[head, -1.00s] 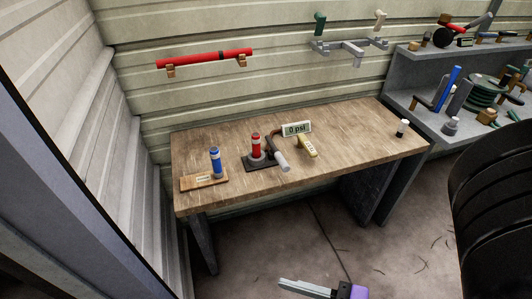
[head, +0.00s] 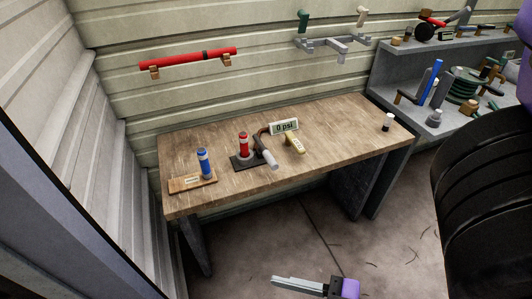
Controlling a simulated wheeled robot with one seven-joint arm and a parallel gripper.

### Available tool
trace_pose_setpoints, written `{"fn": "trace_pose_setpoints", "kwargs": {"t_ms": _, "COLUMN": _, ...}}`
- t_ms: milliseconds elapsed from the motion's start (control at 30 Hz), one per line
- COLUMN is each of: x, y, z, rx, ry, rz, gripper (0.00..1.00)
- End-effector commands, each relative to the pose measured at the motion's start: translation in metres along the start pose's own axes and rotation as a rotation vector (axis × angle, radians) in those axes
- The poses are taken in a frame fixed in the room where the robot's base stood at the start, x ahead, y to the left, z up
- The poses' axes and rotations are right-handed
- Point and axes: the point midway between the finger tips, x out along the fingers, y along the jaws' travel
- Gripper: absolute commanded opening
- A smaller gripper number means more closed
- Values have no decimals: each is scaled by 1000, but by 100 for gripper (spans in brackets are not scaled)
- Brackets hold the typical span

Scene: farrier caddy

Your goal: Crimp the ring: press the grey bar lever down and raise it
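The grey bar lever (head: 267,157) sits on the workbench in the head view, slanting toward the bench front. It joins a dark arm beside a red cylinder (head: 243,142) with a pale band. The red cylinder stands upright on a dark base plate (head: 244,163), with a grey collar at its foot. I cannot make out a separate ring. A sign reading "0 psi" (head: 284,127) stands just behind the lever. My gripper (head: 275,281) is low in the view, in front of the bench and well apart from the lever. Its grey fingers look empty, but their gap cannot be made out.
The wooden workbench (head: 340,130) has clear room on its right. A blue cylinder (head: 204,163) stands on a wooden plate at left. A yellowish labelled block (head: 294,143) lies right of the lever. A black barrel-like object (head: 485,190) fills the right foreground.

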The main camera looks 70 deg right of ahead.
Motion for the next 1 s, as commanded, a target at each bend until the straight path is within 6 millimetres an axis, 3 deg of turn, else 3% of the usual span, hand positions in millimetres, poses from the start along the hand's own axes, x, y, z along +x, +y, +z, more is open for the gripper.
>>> {"fn": "trace_pose_setpoints", "kwargs": {"t_ms": 167, "x": 24, "y": 19, "z": -4, "rx": 11, "ry": 73, "rz": 86, "gripper": 46}}
{"fn": "trace_pose_setpoints", "kwargs": {"t_ms": 267, "x": 48, "y": 47, "z": -11, "rx": 16, "ry": 154, "rz": 179, "gripper": 46}}
{"fn": "trace_pose_setpoints", "kwargs": {"t_ms": 400, "x": 81, "y": 103, "z": -12, "rx": 59, "ry": 230, "rz": 325, "gripper": 46}}
{"fn": "trace_pose_setpoints", "kwargs": {"t_ms": 600, "x": 111, "y": 195, "z": -3, "rx": 178, "ry": 293, "rz": 514, "gripper": 46}}
{"fn": "trace_pose_setpoints", "kwargs": {"t_ms": 800, "x": 121, "y": 295, "z": 8, "rx": 351, "ry": 346, "rz": 667, "gripper": 46}}
{"fn": "trace_pose_setpoints", "kwargs": {"t_ms": 1000, "x": 118, "y": 382, "z": 18, "rx": 571, "ry": 393, "rz": 745, "gripper": 46}}
